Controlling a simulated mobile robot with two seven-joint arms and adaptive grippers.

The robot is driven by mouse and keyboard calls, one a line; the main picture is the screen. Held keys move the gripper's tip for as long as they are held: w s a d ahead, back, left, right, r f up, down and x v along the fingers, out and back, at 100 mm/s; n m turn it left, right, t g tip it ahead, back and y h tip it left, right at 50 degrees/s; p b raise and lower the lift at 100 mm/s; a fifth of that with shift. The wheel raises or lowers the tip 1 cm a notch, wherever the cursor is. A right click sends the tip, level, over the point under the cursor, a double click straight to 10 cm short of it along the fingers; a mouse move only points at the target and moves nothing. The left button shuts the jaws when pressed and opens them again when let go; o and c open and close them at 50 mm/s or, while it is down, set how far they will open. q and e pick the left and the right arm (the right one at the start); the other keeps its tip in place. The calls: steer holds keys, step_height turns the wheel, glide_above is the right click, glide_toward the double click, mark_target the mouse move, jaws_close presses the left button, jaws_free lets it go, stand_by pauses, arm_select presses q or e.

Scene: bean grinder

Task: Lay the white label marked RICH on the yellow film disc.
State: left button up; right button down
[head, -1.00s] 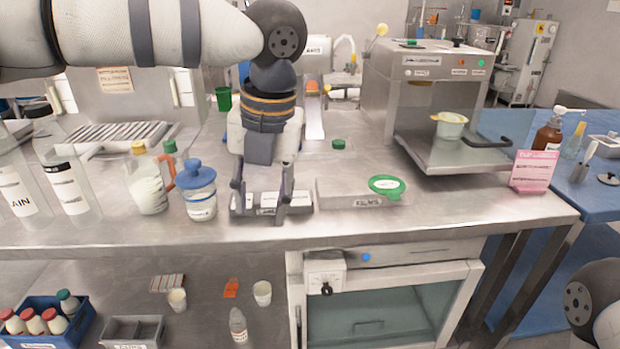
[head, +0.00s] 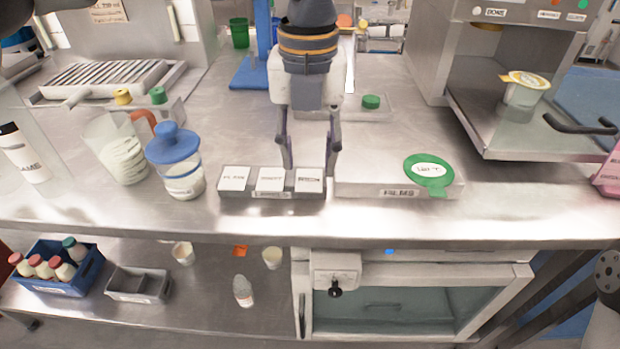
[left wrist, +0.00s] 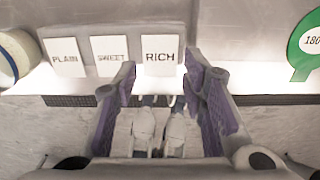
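The white RICH label (head: 309,180) lies in the right-hand place of a grey label holder (head: 272,195); its marking reads clearly in the left wrist view (left wrist: 162,56). My left gripper (head: 309,168) points down at this label, fingers apart at either side; the left wrist view (left wrist: 160,72) shows no clear contact. The yellow film disc (head: 524,79) appears to lie on top of a pale cup (head: 522,98) in the machine at right. My right gripper is out of view.
The PLAIN label (head: 235,178) and SWEET label (head: 271,179) are beside RICH. Right of the holder, a green disc (head: 437,181) with a white label lies on the FILMS block (head: 370,185). A blue-lidded jar (head: 183,180) stands left. The front counter strip is clear.

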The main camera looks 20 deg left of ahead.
mark_target(309, 180)
arm_select(q)
step_height(309, 180, down, 3)
steer(key=shift+f, duration=0.1)
steer(key=shift+r, duration=0.2)
steer(key=shift+w, duration=0.1)
steer(key=shift+f, duration=0.15)
steer(key=c, duration=0.3)
steer(key=shift+c, duration=0.2)
